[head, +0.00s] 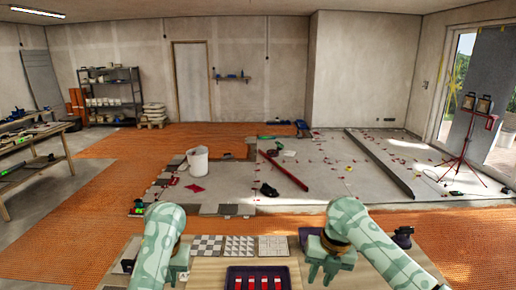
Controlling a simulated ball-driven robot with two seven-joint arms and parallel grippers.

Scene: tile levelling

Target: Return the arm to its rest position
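My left arm comes in at the bottom left, and its gripper (178,268) shows low beside the arm's pale green patterned link. That link hides much of it, and I cannot tell its finger gap. My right arm comes in from the bottom right. Its gripper (322,272) points down over the right part of the wooden worktop (207,272), with its fingers apart and nothing seen between them. Both grippers are near the worktop, one on each side of a dark tray (231,272) holding red pieces.
Patterned tile samples (240,246) lie along the worktop's far edge. Beyond are orange matting (70,235), a white bucket (198,161) and a pale tiled floor with a red bar (285,171). A workbench (30,140) stands left, a red lamp tripod (465,150) right.

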